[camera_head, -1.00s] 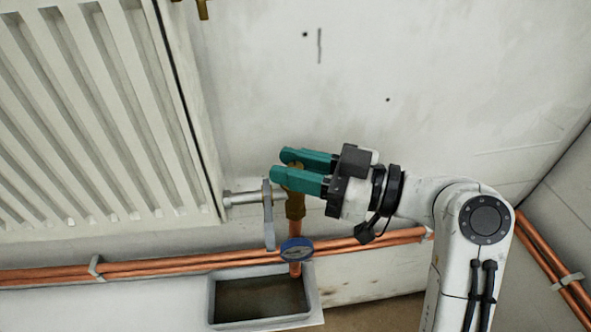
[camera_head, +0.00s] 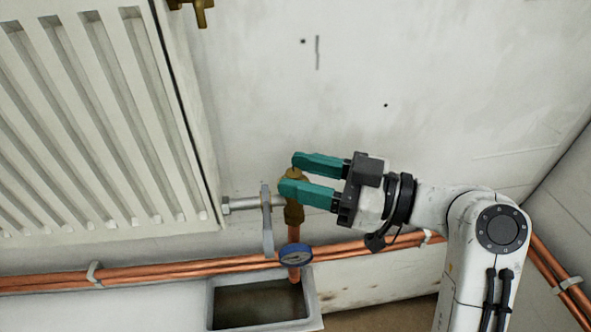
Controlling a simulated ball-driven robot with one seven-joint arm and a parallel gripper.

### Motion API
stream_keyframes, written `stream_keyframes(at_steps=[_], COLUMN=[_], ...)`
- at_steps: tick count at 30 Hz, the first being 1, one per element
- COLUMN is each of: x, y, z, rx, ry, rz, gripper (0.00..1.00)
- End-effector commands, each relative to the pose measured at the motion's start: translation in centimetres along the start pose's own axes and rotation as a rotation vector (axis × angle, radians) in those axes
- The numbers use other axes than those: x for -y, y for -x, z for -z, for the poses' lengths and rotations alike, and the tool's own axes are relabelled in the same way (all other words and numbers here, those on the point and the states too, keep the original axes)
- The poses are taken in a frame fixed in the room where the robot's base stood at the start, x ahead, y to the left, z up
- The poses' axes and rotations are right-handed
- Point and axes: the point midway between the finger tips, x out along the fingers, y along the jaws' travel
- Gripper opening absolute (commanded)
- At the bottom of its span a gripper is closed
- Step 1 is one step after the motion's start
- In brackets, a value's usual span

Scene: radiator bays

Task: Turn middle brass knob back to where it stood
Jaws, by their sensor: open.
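The brass knob (camera_head: 293,177) tops a brass valve body (camera_head: 294,212) at the lower right corner of the radiator. My gripper (camera_head: 288,174) has two teal fingers, parted, reaching in from the right. The near finger passes in front of the knob and hides part of it; the far finger lies above and behind it. I cannot tell whether either finger touches the knob. Another brass fitting (camera_head: 199,10) shows at the top edge, cut off by the frame.
The white radiator (camera_head: 95,130) fills the left. A grey lever-like plate (camera_head: 267,220) stands beside the valve, with a blue gauge (camera_head: 295,254) below. Copper pipes (camera_head: 180,270) run along the wall, above a grey tray (camera_head: 212,300).

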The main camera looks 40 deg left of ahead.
Motion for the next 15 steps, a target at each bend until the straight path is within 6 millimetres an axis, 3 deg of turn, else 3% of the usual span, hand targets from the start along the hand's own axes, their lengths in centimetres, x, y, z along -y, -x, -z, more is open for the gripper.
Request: stream_keyframes(at_steps=[9,15], x=[-0.1,-0.1], y=[6.2,8.6], z=[0.1,0.0], rx=[-0.001,-0.001], ry=[-0.001,0.000], rz=[-0.004,-0.003], gripper=[0.46,0.46])
